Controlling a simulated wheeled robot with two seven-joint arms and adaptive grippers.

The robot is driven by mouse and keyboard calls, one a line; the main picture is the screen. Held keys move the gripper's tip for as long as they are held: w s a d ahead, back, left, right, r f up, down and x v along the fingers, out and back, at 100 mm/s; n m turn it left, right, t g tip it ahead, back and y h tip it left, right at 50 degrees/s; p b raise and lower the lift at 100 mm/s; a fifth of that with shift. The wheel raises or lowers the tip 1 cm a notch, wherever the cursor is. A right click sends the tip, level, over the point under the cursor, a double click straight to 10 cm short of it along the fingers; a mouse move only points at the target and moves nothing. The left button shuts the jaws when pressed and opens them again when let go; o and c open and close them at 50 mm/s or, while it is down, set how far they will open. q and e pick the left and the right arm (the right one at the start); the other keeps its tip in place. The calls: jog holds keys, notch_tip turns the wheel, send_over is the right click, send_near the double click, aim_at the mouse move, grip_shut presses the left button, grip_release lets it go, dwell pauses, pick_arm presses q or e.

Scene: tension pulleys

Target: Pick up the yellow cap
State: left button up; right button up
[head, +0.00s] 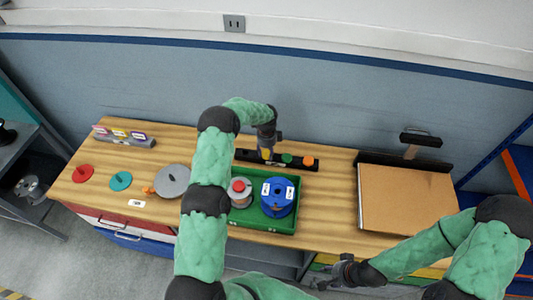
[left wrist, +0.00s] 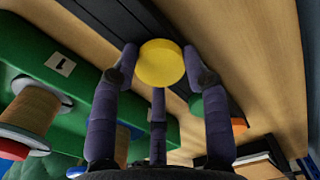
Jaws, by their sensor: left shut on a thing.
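The yellow cap (left wrist: 160,63) is a round disc, held between the fingertips of my left gripper (left wrist: 162,72) in the left wrist view. In the head view the yellow cap (head: 266,154) shows small below my left gripper (head: 267,148), at the black rack (head: 245,155). I cannot tell whether the cap still touches the rack. A green cap (head: 287,158) and an orange cap (head: 309,161) sit on the rack to its right. My right gripper (head: 334,275) is low at the front, beyond the table edge, and its opening is unclear.
A green tray (head: 262,222) with a blue spool (head: 278,196) and a red-topped spool (head: 240,192) stands in front of the rack. A grey disc (head: 172,180) and red (head: 83,173) and teal (head: 120,181) discs lie left. A brown board (head: 400,200) lies right.

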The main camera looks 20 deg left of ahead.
aim_at(267, 154)
pick_arm(q)
jog(key=r, duration=0.3)
jog(key=shift+s+d+r, duration=0.1)
jog(key=shift+s+r, duration=0.1)
jog(key=shift+c, duration=0.7)
jog(key=s+r+p, duration=0.1)
jog(key=s+r, duration=0.8)
jog(key=s, duration=0.4)
jog(key=shift+s+d, duration=0.25)
jog(key=shift+d, duration=0.05)
jog(key=shift+r, duration=0.1)
jog(key=shift+d, duration=0.1)
jog(key=s+d+r+m+p, duration=0.2)
jog(key=d+p, duration=0.1)
jog(key=d, duration=0.3)
jog(key=s+d+r+m+p, duration=0.2)
jog(key=d+r+p, duration=0.1)
jog(key=d, duration=0.2)
jog(key=f+b, duration=0.3)
jog(key=f, duration=0.2)
jog(key=f+b, duration=0.2)
jog(key=shift+s+d+f+b, duration=0.1)
jog(key=shift+d+f+b, duration=0.1)
jog(key=shift+d+b, duration=0.2)
jog(key=shift+f, duration=0.15)
